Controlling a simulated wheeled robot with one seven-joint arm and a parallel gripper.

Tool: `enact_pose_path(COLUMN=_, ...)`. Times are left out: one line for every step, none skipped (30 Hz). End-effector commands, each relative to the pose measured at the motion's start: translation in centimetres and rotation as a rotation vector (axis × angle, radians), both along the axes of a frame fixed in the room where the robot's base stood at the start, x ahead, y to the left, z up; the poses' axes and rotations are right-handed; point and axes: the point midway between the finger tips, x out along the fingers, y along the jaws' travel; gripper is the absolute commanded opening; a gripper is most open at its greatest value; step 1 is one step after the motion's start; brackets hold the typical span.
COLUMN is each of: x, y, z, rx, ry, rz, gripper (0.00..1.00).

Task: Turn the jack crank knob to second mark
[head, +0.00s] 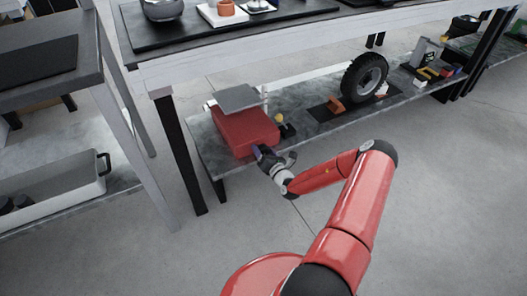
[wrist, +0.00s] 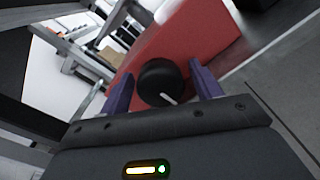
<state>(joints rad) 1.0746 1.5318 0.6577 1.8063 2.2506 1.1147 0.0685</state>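The jack is a red box (head: 244,129) with a grey plate (head: 237,98) on top, standing on the lower shelf of the workbench. Its red side also shows in the wrist view (wrist: 188,38). The crank knob (wrist: 160,80) is round and black with a white pointer line aimed toward the lower right. My gripper (wrist: 158,85) has its two purple fingers on either side of the knob. The fingers look apart, with gaps to the knob visible on both sides. In the head view my gripper (head: 262,155) is at the jack's front. The marks around the knob cannot be made out.
On the same shelf (head: 330,125) stand a black wheel (head: 364,77) and small coloured parts further right. A workbench leg (head: 180,150) is left of the jack. A grey bin (head: 55,190) is on the left shelf. The floor in front is clear.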

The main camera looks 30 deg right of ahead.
Motion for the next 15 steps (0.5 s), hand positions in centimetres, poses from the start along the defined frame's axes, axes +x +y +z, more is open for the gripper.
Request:
enact_pose_path(x=0.0, y=0.0, z=0.0, rx=0.000, ry=0.000, rz=0.000, gripper=0.68)
enact_pose_path(x=0.0, y=0.0, z=0.0, rx=-0.001, ry=0.000, rz=0.000, gripper=0.68)
enact_pose_path(x=0.0, y=0.0, z=0.0, rx=-0.001, ry=0.000, rz=0.000, gripper=0.68)
enact_pose_path(x=0.0, y=0.0, z=0.0, rx=-0.001, ry=0.001, rz=0.001, gripper=0.68)
enact_pose_path(x=0.0, y=0.0, z=0.0, rx=-0.001, ry=0.001, rz=0.001, gripper=0.68)
enact_pose_path(x=0.0, y=0.0, z=0.0, rx=-0.001, ry=0.001, rz=0.001, gripper=0.68)
enact_pose_path(x=0.0, y=0.0, z=0.0, rx=-0.001, ry=0.001, rz=0.001, gripper=0.68)
enact_pose_path(x=0.0, y=0.0, z=0.0, rx=-0.001, ry=0.001, rz=0.001, gripper=0.68)
enact_pose_path(x=-0.1, y=0.0, z=0.0, rx=-0.001, ry=0.001, rz=0.001, gripper=0.68)
enact_pose_path(x=-0.3, y=0.0, z=0.0, rx=-0.001, ry=0.001, rz=0.001, gripper=0.68)
enact_pose_path(x=-0.5, y=0.0, z=0.0, rx=-0.001, ry=0.002, rz=0.001, gripper=0.68)
enact_pose_path(x=-0.9, y=-0.1, z=0.0, rx=-0.001, ry=0.002, rz=0.000, gripper=0.68)
enact_pose_path(x=-1.3, y=-0.1, z=0.0, rx=-0.001, ry=0.003, rz=0.001, gripper=0.68)
enact_pose_path(x=-1.8, y=-0.1, z=0.0, rx=-0.001, ry=0.003, rz=0.001, gripper=0.68)
enact_pose_path(x=-2.5, y=-0.2, z=0.0, rx=-0.001, ry=0.002, rz=0.000, gripper=0.68)
